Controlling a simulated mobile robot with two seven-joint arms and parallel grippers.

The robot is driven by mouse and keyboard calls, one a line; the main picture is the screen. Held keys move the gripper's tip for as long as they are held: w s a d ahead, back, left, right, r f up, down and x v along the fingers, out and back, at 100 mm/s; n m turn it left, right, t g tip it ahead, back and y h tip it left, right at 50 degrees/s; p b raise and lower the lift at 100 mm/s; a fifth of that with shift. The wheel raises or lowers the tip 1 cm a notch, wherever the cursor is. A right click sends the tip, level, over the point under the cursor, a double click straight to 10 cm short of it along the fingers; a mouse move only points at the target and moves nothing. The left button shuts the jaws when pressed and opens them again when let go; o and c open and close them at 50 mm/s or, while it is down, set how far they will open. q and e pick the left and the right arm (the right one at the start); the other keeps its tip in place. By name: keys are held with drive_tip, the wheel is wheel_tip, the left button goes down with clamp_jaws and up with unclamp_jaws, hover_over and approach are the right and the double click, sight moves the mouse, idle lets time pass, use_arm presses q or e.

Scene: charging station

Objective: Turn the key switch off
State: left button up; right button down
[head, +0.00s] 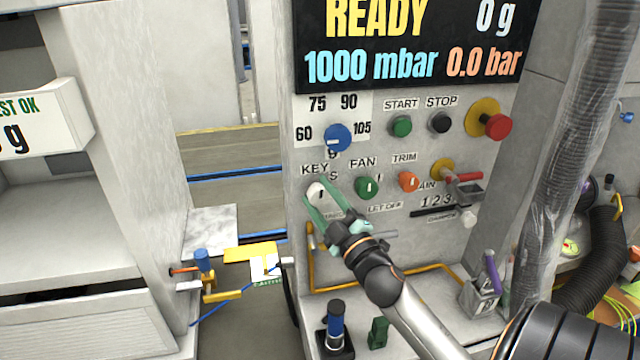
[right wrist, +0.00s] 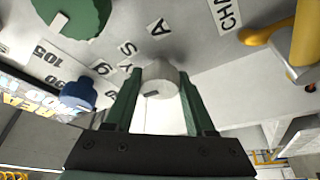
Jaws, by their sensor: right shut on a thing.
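The key switch (head: 317,191) is a small white-grey round knob on the control panel, below the KEY label. In the right wrist view the knob (right wrist: 158,80) sits between two green fingers and carries a dark slot mark. My right gripper (head: 318,200) reaches up to it from the lower right and is shut on it, one finger on either side. The gripper also shows in the right wrist view (right wrist: 158,98). The fingers hide part of the lettering around the key switch. My left gripper is not in view.
Close by on the panel are a blue dial (head: 338,138), a green FAN knob (head: 366,187) and an orange TRIM knob (head: 408,181). START (head: 401,126) and STOP (head: 440,122) buttons and a red emergency button (head: 497,127) sit further right. A yellow pipe (head: 312,262) runs below.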

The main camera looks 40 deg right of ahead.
drive_tip(key=shift+r+n+p, duration=0.1)
drive_tip(key=shift+n+p, duration=0.5)
drive_tip(key=shift+n, duration=0.2)
drive_tip(key=shift+c, duration=1.3)
unclamp_jaws()
drive_tip(key=b+v, duration=0.3)
drive_tip(key=v, duration=0.9)
drive_tip(key=shift+s, duration=0.35)
